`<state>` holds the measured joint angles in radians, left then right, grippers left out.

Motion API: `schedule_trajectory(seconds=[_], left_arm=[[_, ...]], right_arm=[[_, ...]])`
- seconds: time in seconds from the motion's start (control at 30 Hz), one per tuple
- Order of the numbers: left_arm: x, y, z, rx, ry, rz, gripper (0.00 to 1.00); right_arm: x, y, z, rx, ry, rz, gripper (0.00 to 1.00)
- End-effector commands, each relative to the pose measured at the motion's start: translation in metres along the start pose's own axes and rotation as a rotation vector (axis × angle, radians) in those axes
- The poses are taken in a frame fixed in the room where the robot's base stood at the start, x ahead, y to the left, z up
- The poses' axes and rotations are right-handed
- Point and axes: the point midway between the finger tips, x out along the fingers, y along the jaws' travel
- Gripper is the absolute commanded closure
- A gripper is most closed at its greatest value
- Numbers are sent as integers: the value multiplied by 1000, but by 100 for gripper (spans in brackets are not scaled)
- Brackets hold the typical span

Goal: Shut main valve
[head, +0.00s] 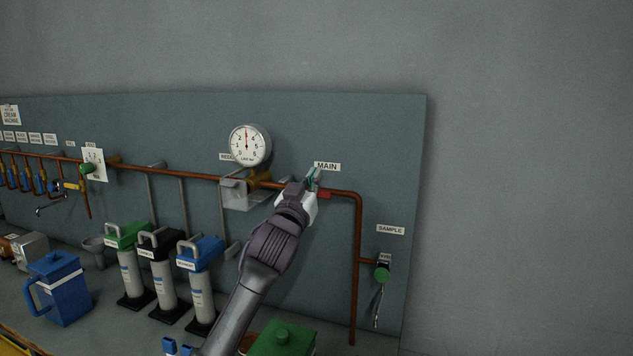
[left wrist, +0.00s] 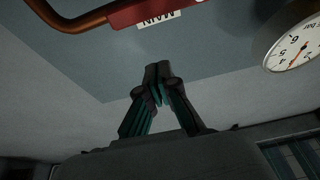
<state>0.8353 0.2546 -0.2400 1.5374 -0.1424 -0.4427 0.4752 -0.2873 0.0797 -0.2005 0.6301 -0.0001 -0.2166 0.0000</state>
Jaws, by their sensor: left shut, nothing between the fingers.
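The main valve's red handle (head: 323,194) shows on the copper pipe (head: 345,192) beneath the MAIN label (head: 327,166). My left gripper covers much of the valve in the head view. In the left wrist view, which is upside down, the red handle (left wrist: 150,12) lies roughly along the pipe (left wrist: 80,22), in front of part of the label (left wrist: 160,20). My left gripper (head: 313,178) is at the valve, its fingertips meeting and empty. In the left wrist view the fingertips (left wrist: 157,72) are apart from the handle in the picture; contact cannot be told. My right gripper is out of view.
A round gauge (head: 249,145) and a clear box (head: 238,195) are left of the valve. A green sample valve (head: 382,274) is at lower right. Several filter cartridges (head: 167,280), a blue jug (head: 59,290) and a green-lidded box (head: 281,340) stand below.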

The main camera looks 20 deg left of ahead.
Motion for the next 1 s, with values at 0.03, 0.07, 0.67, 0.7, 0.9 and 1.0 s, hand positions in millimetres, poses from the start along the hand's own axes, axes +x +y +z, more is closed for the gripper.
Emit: schedule_trajectory(seconds=[0.03, 0.07, 0.67, 0.7, 0.9, 1.0], left_arm=[[13, 0, -5, -1, -2, -2, 100], [19, 0, -4, -1, -2, -2, 100], [7, 0, 38, 0, 0, 0, 100], [7, 0, 38, 0, 0, 0, 100], [7, 2, 39, 6, 0, 2, 100], [7, 8, 40, 22, 0, 8, 100]], right_arm=[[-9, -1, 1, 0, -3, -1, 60], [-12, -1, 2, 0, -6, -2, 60], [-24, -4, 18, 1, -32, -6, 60], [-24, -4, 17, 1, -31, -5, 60], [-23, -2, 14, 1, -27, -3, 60], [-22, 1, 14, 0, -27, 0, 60]])
